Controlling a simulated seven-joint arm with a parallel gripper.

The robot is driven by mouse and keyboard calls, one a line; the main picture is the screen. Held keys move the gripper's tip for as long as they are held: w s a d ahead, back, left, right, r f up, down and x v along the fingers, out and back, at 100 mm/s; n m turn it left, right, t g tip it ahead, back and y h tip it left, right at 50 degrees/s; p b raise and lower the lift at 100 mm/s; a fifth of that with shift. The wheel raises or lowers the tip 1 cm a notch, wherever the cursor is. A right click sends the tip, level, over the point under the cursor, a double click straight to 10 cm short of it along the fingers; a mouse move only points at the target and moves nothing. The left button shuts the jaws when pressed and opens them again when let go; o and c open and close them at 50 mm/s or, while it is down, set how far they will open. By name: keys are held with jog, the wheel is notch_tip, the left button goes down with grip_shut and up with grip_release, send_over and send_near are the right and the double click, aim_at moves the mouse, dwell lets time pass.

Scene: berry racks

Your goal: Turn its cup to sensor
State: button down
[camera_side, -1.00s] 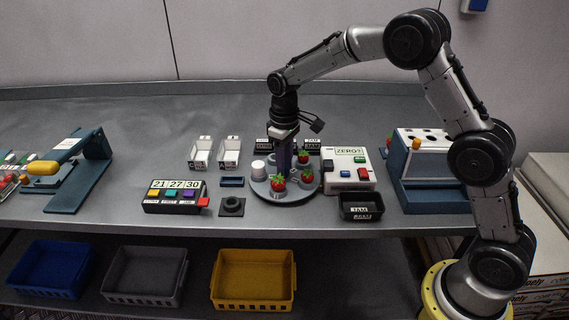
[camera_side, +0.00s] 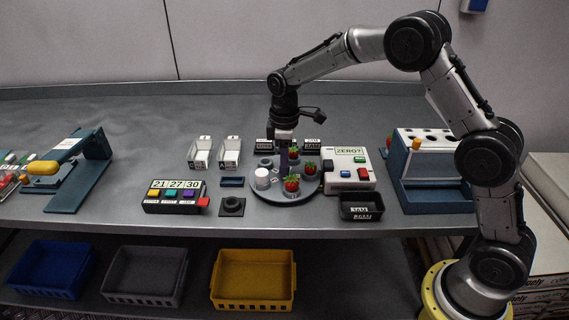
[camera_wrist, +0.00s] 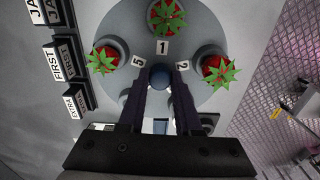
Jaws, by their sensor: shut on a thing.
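A round grey turntable (camera_side: 284,201) stands mid-bench with several cups around its rim. Red strawberries with green leaves sit in cups at the front (camera_side: 291,184), right (camera_side: 309,168) and back (camera_side: 294,153). A white cup (camera_side: 261,180) is at front left, and a grey cup (camera_side: 265,162) behind it looks empty. In the wrist view, labels 5 (camera_wrist: 138,61), 1 (camera_wrist: 162,47) and 2 (camera_wrist: 182,66) mark the berry cups. My gripper (camera_wrist: 160,88) is shut on the dark blue central knob (camera_wrist: 161,74). I cannot tell which part is the sensor.
A white box (camera_side: 349,176) reading "ZERO?" with coloured buttons stands close on the right. A black tray (camera_side: 361,213) is at front right. A display box (camera_side: 174,198) reads 21 27 30 at left. A black square pad (camera_side: 232,206) lies left of the turntable.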

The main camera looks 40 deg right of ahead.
jog(key=shift+r+n, duration=0.1)
jog(key=shift+n, duration=12.9)
jog(key=c, duration=0.6)
grip_release()
